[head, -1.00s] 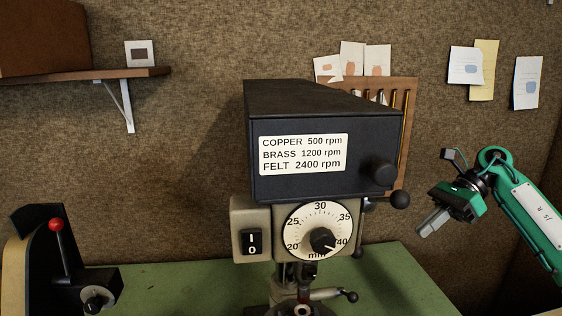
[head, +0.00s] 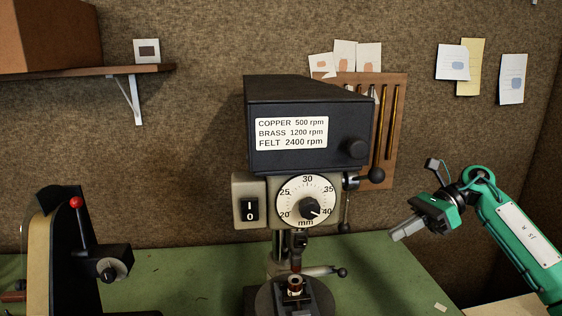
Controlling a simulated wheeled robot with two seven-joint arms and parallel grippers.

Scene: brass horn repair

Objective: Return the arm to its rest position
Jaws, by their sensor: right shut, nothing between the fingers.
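My right arm comes in from the right edge, green with a white label. Its gripper (head: 400,231) is shut and empty, held in the air to the right of the drill press (head: 310,125) and apart from it. The press has a dark head with a speed label, a round depth dial (head: 307,201) with its pointer near 40, and a power switch (head: 249,210). A small copper-coloured ring-shaped part (head: 295,284) sits below the spindle in a dark holder. My left gripper is out of the picture.
A black machine with a red-knobbed lever (head: 76,203) stands at the left on the green bench (head: 180,279). A wooden rack (head: 396,130) and paper notes hang on the wall. A shelf (head: 75,71) holds a brown box. Bench space right of the press looks mostly clear.

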